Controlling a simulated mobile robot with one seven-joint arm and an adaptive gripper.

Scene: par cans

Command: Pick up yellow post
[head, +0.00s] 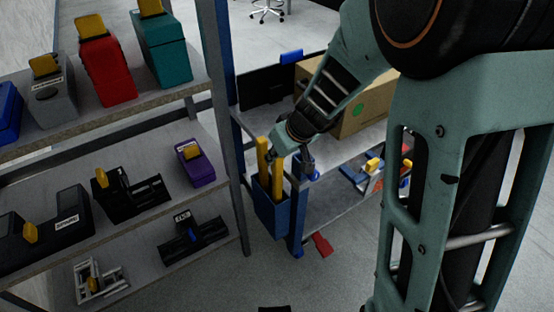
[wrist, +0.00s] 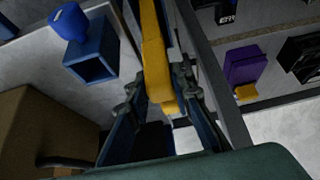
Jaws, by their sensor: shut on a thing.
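Two yellow posts stand upright side by side in a narrow blue bin (head: 271,212) on the end of the middle shelf unit; the left post (head: 262,155) rises higher in the head view. My gripper (head: 279,148) reaches down to the posts from the upper right. In the wrist view, a long yellow post (wrist: 154,50) runs between my two fingers, and my gripper (wrist: 158,88) is shut on it. The fingers hide part of the post. I cannot tell clearly which of the two posts is held, or whether its lower end is still inside the bin.
A cardboard box (head: 366,108) and a dark panel stand on the unit behind my arm. A grey-blue upright (head: 226,110) rises close to the bin's left. Shelves with coloured tool cases, including a purple case (head: 195,165), fill the left. Open floor (head: 335,275) lies below.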

